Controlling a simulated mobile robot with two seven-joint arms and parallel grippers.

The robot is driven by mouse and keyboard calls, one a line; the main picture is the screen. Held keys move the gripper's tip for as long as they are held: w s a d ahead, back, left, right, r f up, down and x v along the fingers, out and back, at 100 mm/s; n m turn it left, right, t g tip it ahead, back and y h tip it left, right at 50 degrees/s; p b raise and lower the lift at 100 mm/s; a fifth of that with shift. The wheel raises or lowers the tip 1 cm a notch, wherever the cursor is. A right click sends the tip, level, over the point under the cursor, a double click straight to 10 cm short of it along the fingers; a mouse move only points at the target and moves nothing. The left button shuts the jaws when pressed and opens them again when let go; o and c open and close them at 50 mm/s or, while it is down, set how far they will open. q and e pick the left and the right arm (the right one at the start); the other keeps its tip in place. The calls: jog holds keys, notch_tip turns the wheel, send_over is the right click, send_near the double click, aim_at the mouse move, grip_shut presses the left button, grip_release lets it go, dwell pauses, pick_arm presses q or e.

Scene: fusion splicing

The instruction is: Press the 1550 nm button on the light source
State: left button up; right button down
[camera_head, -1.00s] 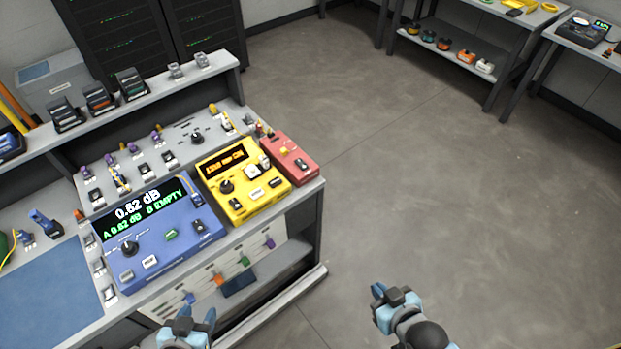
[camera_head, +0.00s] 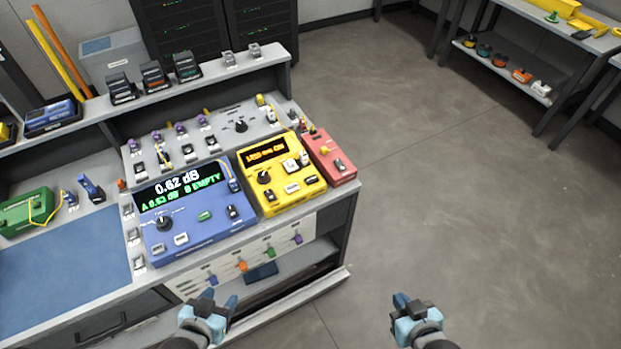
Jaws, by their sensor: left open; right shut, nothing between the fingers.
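The yellow light source (camera_head: 281,174) stands on the bench top near its right end, between the blue meter (camera_head: 187,213) and a red box (camera_head: 328,157). Its orange display is lit, and it has a black knob and several white and dark buttons; their labels are too small to read. My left gripper (camera_head: 220,304) is open and empty, in front of the bench and below the yellow box. My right gripper (camera_head: 402,302) is shut and empty over the floor, to the right of the bench. Neither gripper touches the light source.
The blue meter's screen reads 0.62 dB. A shelf (camera_head: 205,76) with dark devices runs behind the bench top, and a blue mat (camera_head: 65,265) lies at the left. The floor (camera_head: 460,200) to the right is clear. Another table stands at the back right.

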pick_arm(q)
jog(key=shift+s+f, duration=0.2)
jog(key=shift+s, duration=0.2)
dwell(0.3)
jog(key=shift+w+r, duration=0.2)
jog(key=shift+w, duration=0.15)
jog(key=shift+s+f, duration=0.1)
jog(key=shift+s, duration=0.1)
dwell(0.5)
